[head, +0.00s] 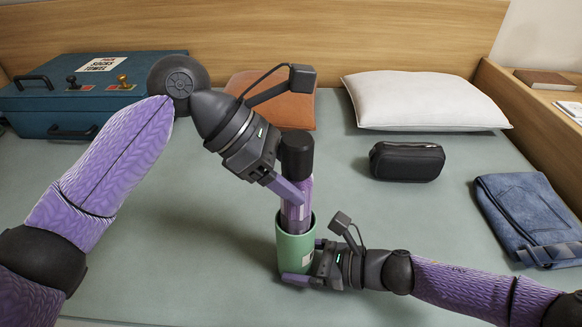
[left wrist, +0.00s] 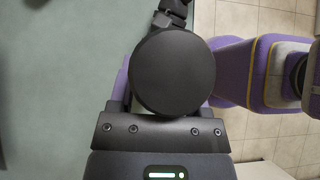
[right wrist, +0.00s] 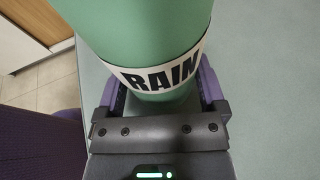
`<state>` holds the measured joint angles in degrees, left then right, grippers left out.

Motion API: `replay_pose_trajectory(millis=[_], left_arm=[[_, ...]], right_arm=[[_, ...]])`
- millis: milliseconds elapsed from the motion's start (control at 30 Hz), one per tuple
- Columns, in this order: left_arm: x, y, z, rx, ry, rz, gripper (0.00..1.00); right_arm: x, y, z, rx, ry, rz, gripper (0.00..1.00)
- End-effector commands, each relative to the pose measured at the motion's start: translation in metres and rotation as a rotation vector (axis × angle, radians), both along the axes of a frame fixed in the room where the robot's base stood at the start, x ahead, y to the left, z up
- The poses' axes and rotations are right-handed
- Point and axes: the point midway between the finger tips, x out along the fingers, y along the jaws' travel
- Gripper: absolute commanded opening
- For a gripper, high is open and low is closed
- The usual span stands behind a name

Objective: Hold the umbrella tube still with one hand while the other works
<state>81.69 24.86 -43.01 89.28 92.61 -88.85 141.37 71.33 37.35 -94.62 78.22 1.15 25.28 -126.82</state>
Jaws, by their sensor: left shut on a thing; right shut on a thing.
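The green umbrella tube (head: 294,250) stands upright on the bed's front middle. Its white RAIN label shows in the right wrist view (right wrist: 163,68). The umbrella, with a purple body (head: 298,207) and thick black handle (head: 297,153), stands upright with its lower part inside the tube. My left gripper (head: 290,190) is shut on the umbrella below the handle, above the tube's rim. The handle's round black end (left wrist: 174,70) hides most of the grip in the left wrist view. My right gripper (head: 306,262) is shut on the tube's lower part from the right.
A blue case (head: 105,105), an orange cushion (head: 285,105) and a white pillow (head: 420,100) lie along the back. A black pouch (head: 407,161) and folded jeans (head: 530,218) lie at the right. The green sheet (head: 190,215) left of the tube is clear.

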Motion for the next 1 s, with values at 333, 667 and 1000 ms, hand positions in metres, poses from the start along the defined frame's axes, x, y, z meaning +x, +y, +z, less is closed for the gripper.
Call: replay_pose_trajectory(millis=[333, 667, 1000], left_arm=[[0.0, 0.0, -0.01, 0.0, 0.0, 0.0, 0.0], [0.0, 0.0, -0.014, -0.001, -0.001, 0.0, 0.0], [0.0, 0.0, -0.014, 0.0, -0.001, -0.001, 1.0]], right_arm=[[0.0, 0.0, 0.0, 0.0, 0.0, 0.0, 0.42], [0.0, 0.0, 0.0, 0.0, 0.0, 0.0, 0.42], [0.0, 0.0, 0.0, 0.0, 0.0, 0.0, 0.42]])
